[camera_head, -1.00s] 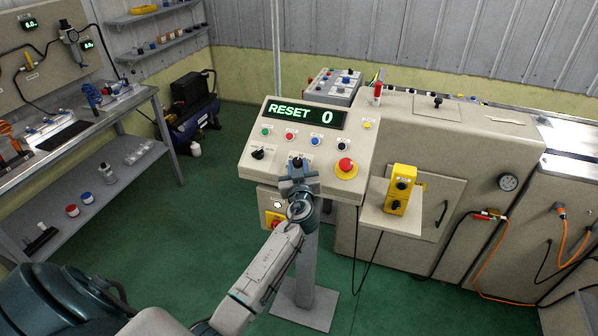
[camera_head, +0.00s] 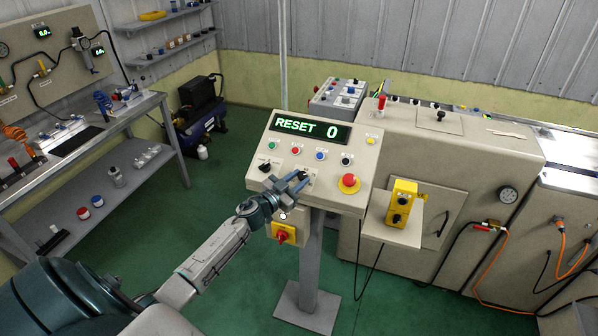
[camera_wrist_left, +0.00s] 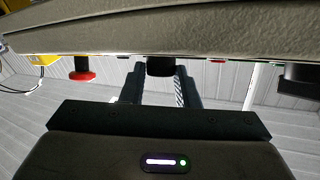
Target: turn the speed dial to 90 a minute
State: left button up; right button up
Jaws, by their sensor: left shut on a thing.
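The grey control panel (camera_head: 333,186) has a display (camera_head: 311,129) reading RESET 0 in green. My left gripper (camera_head: 296,181) is at the lower middle of the panel, shut on a black dial (camera_head: 304,175). In the left wrist view the dial (camera_wrist_left: 160,66) shows between the two fingers (camera_wrist_left: 160,84), against the panel face. The fingers partly hide the dial in the head view, and its scale and pointer cannot be read. Another black knob (camera_head: 265,165) sits to its left. My right gripper is not in view.
A red mushroom button (camera_head: 349,182) is to the right of the dial, with several small coloured buttons above. A yellow switch box (camera_head: 284,233) hangs below the panel. A yellow control box (camera_head: 401,202) stands on a side shelf. Green floor is clear in front.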

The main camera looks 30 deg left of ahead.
pick_arm(q)
jog(key=shift+w+a+m+h, duration=0.1)
jog(key=shift+a+m+h, duration=0.1)
jog(key=shift+m+h, duration=0.55)
jog(key=shift+a+r+m+g+h, duration=0.1)
jog(key=shift+r+m+g+h, duration=0.15)
jog(key=shift+m+g+h, duration=0.55)
jog(key=shift+m+h, duration=0.25)
jog(key=shift+h, duration=0.1)
jog(key=m+g+h, duration=0.1)
jog(key=m+h, duration=0.1)
jog(key=shift+w+a+m+g, duration=0.15)
jog(key=shift+a+m+g, duration=0.05)
jog(key=shift+m+g, duration=0.2)
jog(key=shift+w+a+m+g+h, duration=0.1)
jog(key=shift+m+g+h, duration=0.9)
jog(key=shift+m, duration=0.2)
jog(key=o, duration=1)
